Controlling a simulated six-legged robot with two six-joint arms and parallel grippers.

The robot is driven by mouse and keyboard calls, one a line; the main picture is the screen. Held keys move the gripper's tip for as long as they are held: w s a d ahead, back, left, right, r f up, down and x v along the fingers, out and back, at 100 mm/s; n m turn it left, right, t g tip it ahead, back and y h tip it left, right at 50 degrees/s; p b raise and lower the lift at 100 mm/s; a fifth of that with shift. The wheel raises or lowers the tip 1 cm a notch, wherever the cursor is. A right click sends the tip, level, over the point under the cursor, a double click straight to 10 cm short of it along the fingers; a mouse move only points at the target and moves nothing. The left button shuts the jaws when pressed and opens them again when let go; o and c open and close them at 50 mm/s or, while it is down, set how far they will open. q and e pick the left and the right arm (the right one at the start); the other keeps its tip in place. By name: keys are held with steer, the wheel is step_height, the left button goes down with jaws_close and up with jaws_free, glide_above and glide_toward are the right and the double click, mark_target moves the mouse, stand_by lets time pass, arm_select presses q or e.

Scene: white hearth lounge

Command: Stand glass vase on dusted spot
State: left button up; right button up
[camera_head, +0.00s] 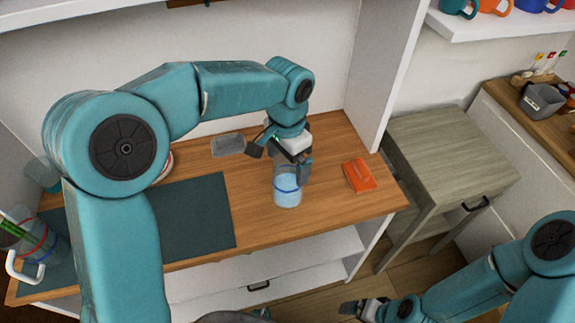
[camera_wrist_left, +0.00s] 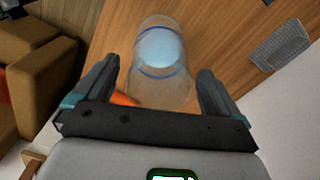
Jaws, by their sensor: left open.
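A clear glass vase (camera_head: 287,188) with blue bands stands on the wooden top (camera_head: 330,222) of a white unit, right of a dark mat. It also shows in the left wrist view (camera_wrist_left: 163,65), beyond and between the fingers. My left gripper (camera_head: 279,158) is open, its fingers at the vase's upper part, one on either side in the wrist view (camera_wrist_left: 155,85). Whether a finger touches the glass, I cannot tell. My right gripper (camera_head: 360,308) is low at the front, away from the vase; its jaw opening is too small to judge. I cannot make out a dusted spot.
An orange block-like item (camera_head: 359,176) lies right of the vase. A grey tray (camera_head: 228,144) lies behind it. A grey-wood cabinet (camera_head: 440,150) stands right.

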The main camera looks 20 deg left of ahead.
arm_select(q)
step_height(320, 180, up, 10)
steer(key=shift+p, duration=0.45)
steer(key=shift+s+f, duration=0.1)
steer(key=shift+f, duration=0.05)
